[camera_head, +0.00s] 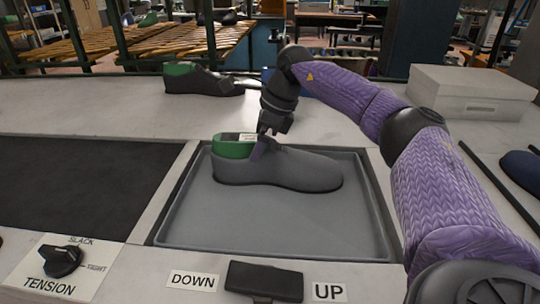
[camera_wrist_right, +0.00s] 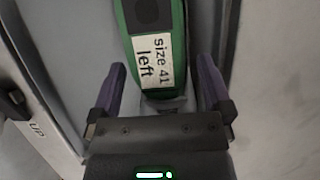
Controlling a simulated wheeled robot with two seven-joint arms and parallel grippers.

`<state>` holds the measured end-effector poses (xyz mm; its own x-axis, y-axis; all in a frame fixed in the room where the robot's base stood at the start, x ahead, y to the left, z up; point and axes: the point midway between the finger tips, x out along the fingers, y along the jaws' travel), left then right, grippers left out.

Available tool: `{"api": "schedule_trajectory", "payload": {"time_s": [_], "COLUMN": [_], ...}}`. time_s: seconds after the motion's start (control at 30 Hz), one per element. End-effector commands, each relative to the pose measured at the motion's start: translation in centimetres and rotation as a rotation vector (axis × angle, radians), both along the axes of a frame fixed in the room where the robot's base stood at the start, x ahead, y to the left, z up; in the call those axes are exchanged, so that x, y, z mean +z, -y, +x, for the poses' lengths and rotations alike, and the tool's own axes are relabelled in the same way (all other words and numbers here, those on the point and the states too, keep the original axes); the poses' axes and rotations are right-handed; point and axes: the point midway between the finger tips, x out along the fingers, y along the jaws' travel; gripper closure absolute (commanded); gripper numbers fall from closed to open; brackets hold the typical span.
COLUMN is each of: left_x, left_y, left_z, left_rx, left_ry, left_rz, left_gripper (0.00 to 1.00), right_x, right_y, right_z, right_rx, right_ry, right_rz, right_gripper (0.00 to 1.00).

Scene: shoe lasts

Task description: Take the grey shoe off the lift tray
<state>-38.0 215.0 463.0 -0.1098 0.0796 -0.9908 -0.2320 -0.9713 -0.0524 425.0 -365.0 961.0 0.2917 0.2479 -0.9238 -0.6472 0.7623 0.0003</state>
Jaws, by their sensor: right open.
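The grey shoe (camera_head: 295,172) sits on the lift tray (camera_head: 290,235), toe to the right. A green last (camera_head: 231,149) fills its heel end. The last also shows in the right wrist view (camera_wrist_right: 176,25), with a white label reading "size 41 left". My right gripper (camera_head: 262,148) is over the shoe's opening, beside the label. In the right wrist view, my right gripper (camera_wrist_right: 160,66) is open, its purple fingers apart on either side of the green last. Whether either finger touches it cannot be told. My left gripper is not in view.
A DOWN/UP switch (camera_head: 264,281) is at the front edge, and a TENSION knob (camera_head: 62,261) at front left. A dark belt (camera_head: 75,185) lies left of the tray. Another dark shoe (camera_head: 202,82) stands behind, and a white box (camera_head: 470,95) at back right.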

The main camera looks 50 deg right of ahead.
Motion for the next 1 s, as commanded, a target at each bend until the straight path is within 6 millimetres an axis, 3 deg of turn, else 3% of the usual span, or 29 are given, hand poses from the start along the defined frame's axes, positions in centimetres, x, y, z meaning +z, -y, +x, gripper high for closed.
{"api": "schedule_trajectory", "payload": {"time_s": [0.03, 0.1, 0.3, 0.77, 1.0], "left_x": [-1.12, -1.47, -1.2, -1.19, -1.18], "left_y": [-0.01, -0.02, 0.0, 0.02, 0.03], "left_z": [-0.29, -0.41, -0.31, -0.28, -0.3], "left_rx": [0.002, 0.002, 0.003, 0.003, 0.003], "left_ry": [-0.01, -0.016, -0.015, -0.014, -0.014], "left_rz": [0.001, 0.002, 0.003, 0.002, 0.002], "left_gripper": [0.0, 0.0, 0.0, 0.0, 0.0], "right_x": [-1.76, -2.63, -2.33, -2.3, -2.19], "right_y": [-0.29, -0.58, -0.64, -0.61, -0.62], "right_z": [0.3, 0.61, 0.69, 0.67, 0.71], "right_rx": [0.002, 0.001, 0.0, 0.0, -0.001], "right_ry": [-0.005, -0.005, 0.0, 0.0, 0.003], "right_rz": [-0.001, 0.0, 0.0, 0.0, 0.001], "right_gripper": [0.0, 0.0, 0.0, 0.97, 1.0]}}
